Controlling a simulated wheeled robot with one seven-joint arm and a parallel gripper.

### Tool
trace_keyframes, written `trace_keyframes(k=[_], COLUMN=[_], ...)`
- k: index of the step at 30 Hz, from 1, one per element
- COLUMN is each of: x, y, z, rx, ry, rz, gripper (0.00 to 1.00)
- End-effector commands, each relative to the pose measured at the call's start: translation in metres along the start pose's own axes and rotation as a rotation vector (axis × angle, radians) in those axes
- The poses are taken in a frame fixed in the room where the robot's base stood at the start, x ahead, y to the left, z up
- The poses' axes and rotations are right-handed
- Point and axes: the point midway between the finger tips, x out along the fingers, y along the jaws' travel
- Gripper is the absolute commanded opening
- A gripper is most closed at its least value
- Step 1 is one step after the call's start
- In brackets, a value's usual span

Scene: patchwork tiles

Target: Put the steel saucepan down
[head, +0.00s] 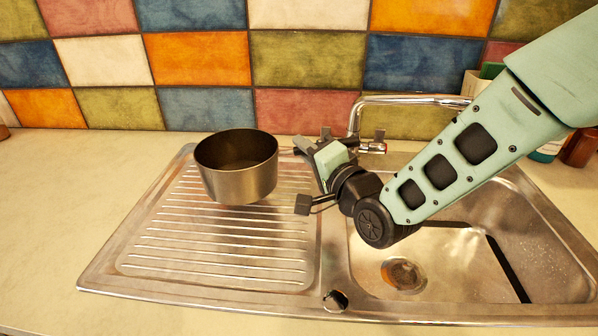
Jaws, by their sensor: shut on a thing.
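The steel saucepan (237,179) is upright over the ribbed drainboard (190,255) of the sink unit, towards its back. It looks empty as far as I see inside. My gripper (304,146) is at the right of the saucepan, shut on its handle, which is mostly hidden by the fingers. A dark shadow lies close under the saucepan's base; I cannot tell whether the base touches the ribs or hangs slightly above them.
The sink basin (460,265) lies to the right, under my arm. A chrome tap (408,100) stands behind my gripper. Bottles (578,148) stand at the far right. The drainboard's front and the left counter (60,205) are clear. A tiled wall (200,58) closes the back.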

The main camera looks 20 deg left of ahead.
Motion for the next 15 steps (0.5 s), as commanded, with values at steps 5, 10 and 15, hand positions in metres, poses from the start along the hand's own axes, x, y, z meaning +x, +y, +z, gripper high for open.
trace_keyframes(k=[5, 10, 15], x=[0.001, 0.0, 0.0], y=[0.011, 0.034, 0.046], z=[0.004, 0.012, 0.015], rx=[0.002, 0.001, 0.001], ry=[0.002, 0.0, 0.002], rz=[-0.005, -0.003, -0.006], gripper=[0.0, 0.0, 0.0])
